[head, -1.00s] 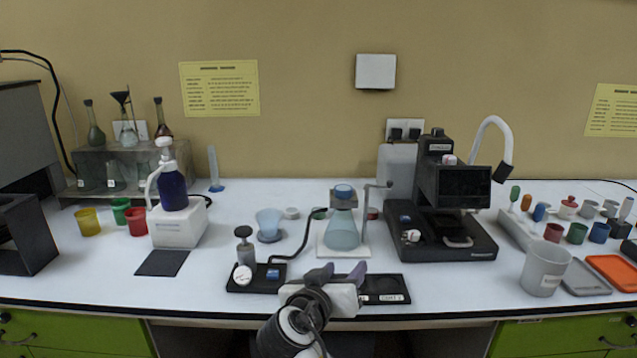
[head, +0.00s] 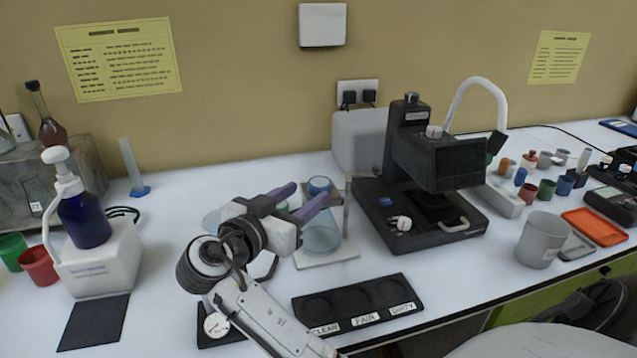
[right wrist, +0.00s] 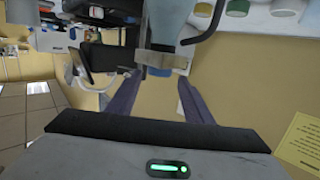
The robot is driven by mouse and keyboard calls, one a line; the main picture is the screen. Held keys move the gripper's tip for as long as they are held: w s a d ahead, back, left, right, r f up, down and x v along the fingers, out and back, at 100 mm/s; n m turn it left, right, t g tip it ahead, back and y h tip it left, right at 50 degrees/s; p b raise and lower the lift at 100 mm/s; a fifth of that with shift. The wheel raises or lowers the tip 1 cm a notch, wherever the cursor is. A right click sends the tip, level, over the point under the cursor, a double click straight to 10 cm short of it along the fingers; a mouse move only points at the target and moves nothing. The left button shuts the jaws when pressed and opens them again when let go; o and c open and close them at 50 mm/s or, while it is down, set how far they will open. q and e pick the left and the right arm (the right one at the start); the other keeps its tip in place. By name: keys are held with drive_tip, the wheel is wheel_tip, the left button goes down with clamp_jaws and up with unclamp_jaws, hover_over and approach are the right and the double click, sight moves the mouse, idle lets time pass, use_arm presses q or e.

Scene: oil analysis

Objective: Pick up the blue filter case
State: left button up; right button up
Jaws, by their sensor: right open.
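A round blue piece (head: 320,186) sits on top of the pale blue conical flask (head: 321,236); I take it for the blue filter case. It also shows in the right wrist view (right wrist: 160,71), between and beyond the fingertips. My right gripper (head: 311,196) is open, with purple fingers pointing at the flask's top, one on each side of the blue piece as pictured. I cannot tell whether they touch it; the right wrist view (right wrist: 158,80) shows nothing held. A small blue item seen earlier on the black tray is hidden behind my right arm. My left gripper is out of view.
A metal stand (head: 347,205) rises beside the flask. A black tray marked CLEAN, FAIR and DIRTY (head: 357,302) lies in front. A black microscope-like device (head: 445,228) stands to the right, a white bottle base (head: 100,265) to the left.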

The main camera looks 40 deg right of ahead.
sight(317, 184)
drive_tip(key=x, duration=0.1)
drive_tip(key=p+x, duration=0.1)
drive_tip(key=x, duration=0.2)
drive_tip(key=shift+d+r+p, duration=0.3)
drive_tip(key=shift+d+r, duration=0.05)
drive_tip(key=shift+d, duration=0.05)
drive_tip(key=shift+w+d+f, duration=0.15)
drive_tip(key=shift+d, duration=0.05)
drive_tip(key=c, duration=0.8)
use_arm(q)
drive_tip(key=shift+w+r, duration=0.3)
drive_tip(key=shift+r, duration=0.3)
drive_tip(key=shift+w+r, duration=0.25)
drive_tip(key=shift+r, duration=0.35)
